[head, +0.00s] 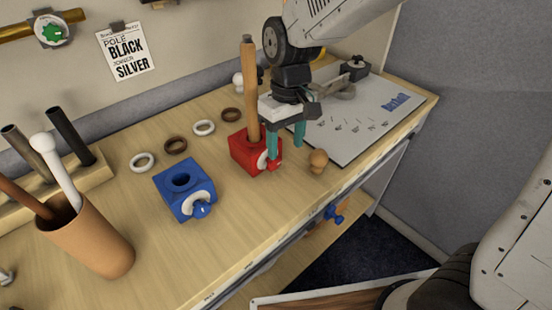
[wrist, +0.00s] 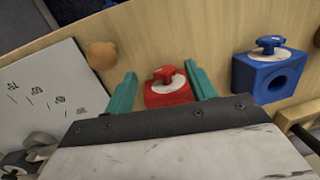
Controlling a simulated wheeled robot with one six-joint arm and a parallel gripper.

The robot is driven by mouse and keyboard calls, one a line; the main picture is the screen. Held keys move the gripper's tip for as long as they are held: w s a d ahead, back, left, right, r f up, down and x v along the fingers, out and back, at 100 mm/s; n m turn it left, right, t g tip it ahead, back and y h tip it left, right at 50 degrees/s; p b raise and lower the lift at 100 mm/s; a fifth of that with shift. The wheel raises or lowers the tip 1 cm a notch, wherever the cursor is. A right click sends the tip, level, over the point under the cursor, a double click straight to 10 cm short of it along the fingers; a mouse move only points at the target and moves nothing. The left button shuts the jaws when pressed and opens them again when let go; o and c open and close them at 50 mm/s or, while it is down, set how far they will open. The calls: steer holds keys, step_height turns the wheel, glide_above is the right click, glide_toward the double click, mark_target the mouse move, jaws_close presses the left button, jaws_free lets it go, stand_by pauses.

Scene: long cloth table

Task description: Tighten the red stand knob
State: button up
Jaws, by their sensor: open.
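The red stand (head: 240,150) stands on the wooden table with a light wooden pole (head: 250,95) upright in it. Its red knob (wrist: 165,75) sits on a white disc on the side of the stand; in the head view the knob (head: 274,166) is partly hidden by a finger. My gripper (head: 285,152) is open, with its teal fingers pointing down at the front of the red stand. In the wrist view my gripper (wrist: 160,88) has one finger on each side of the knob, with gaps; I cannot tell whether the fingertips reach its depth.
A blue stand (head: 178,190) with a blue knob is to the left, and several rings (head: 204,128) lie behind. A wooden ball-topped piece (head: 318,161) and a white board (head: 365,122) are to the right. A brown cup (head: 88,240) holds rods.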

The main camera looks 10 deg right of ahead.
mark_target(272, 162)
steer(key=shift+w+a+r+t+y, duration=0.15)
steer(key=shift+w+a, duration=0.2)
steer(key=shift+w, duration=0.2)
steer(key=shift+w+a+r+t+y, duration=0.15)
steer(key=shift+w+a, duration=0.15)
steer(key=shift+w, duration=0.2)
steer(key=shift+n, duration=0.3)
steer(key=f, duration=0.8)
steer(key=shift+s+a, duration=0.25)
steer(key=shift+a, duration=0.05)
steer(key=shift+r, duration=0.1)
steer(key=c, duration=1)
steer(key=shift+w+d+g+y, duration=0.1)
steer(key=shift+d+g+y, duration=0.15)
steer(key=shift+g+y, duration=0.35)
steer(key=shift+y, duration=0.6)
